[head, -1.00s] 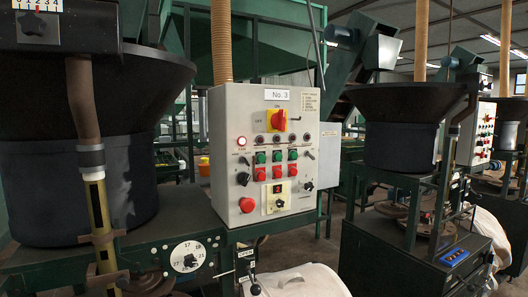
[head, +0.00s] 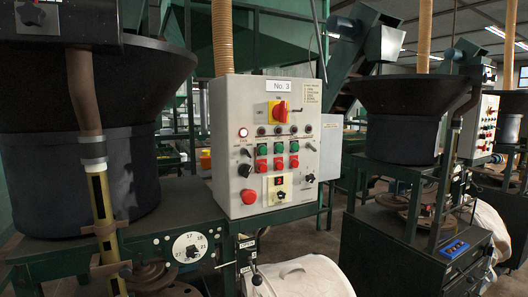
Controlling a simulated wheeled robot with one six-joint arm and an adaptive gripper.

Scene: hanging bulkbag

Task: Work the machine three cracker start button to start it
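The grey control panel marked No. 3 (head: 229,100) stands upright near the middle of the head view, facing me at a slight angle. Its front carries a row of green buttons (head: 278,148) above a row of red buttons (head: 278,163). Their small labels are too blurred to read, so I cannot tell which green one is the cracker start. A red-and-yellow rotary switch (head: 278,110) sits above them. A lamp (head: 242,132) at the upper left glows. A large red mushroom button (head: 249,197) is at the lower left. My gripper is not in view.
A white bag (head: 303,275) stands below the panel. A second machine (head: 402,140) stands at right. Floor shows between the two machines.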

